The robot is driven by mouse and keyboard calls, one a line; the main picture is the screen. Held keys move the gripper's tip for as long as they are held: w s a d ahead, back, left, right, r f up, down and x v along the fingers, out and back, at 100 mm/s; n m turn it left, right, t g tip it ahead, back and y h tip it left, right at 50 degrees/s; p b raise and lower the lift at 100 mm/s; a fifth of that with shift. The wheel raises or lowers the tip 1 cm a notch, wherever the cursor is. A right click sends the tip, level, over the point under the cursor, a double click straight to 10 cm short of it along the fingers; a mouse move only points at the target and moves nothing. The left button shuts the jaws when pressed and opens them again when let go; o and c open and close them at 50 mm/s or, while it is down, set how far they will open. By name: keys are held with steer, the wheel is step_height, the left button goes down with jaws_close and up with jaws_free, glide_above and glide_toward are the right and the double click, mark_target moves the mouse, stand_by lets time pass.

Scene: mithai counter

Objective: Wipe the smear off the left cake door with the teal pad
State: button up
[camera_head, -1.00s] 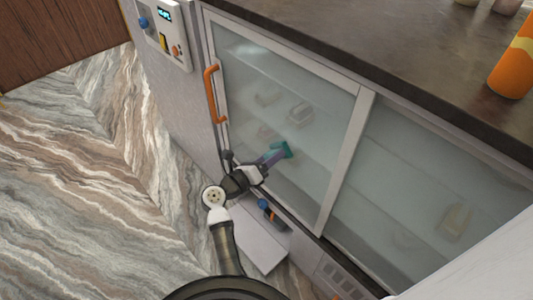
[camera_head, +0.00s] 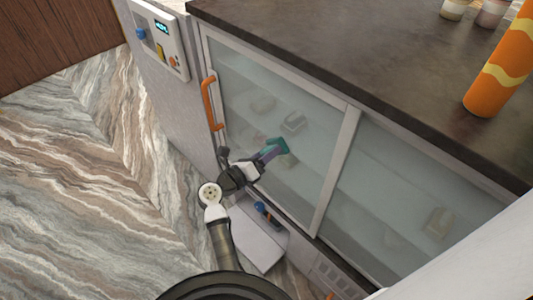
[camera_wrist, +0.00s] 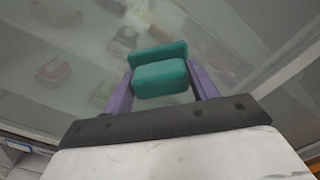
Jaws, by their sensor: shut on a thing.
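The left cake door (camera_head: 235,90) is a pale, hazy glass pane in a light frame, with an orange handle (camera_head: 209,102) on its left side. The teal pad (camera_head: 279,147) is at the lower middle of this door's glass. In the wrist view, the pad (camera_wrist: 160,78) sits between the two purple fingers of my gripper (camera_wrist: 160,88), which is shut on it. The pad is at or very near the glass; I cannot tell whether it touches. I cannot make out a distinct smear on the hazy glass. Blurred cakes (camera_wrist: 53,71) show behind the glass.
The right door (camera_head: 400,190) is beside the left one. A dark counter top (camera_head: 330,60) lies above, with an orange patterned cylinder (camera_head: 500,65) and small jars (camera_head: 455,8). A control panel (camera_head: 158,35) is on the left. The marbled floor (camera_head: 80,170) is open at left.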

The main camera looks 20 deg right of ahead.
steer(key=shift+r+p, duration=0.65)
steer(key=shift+r, duration=2.5)
steer(key=shift+s+d, duration=0.4)
steer(key=shift+s, duration=0.45)
steer(key=shift+s+a+f+b, duration=0.1)
steer(key=shift+f+b, duration=1.85)
steer(key=shift+f, duration=1.25)
steer(key=shift+f+b, duration=1.85)
steer(key=shift+f, duration=1.2)
steer(key=shift+r, duration=0.1)
steer(key=shift+p+v, duration=0.35)
steer(key=shift+v, duration=2.6)
steer(key=shift+a, duration=0.1)
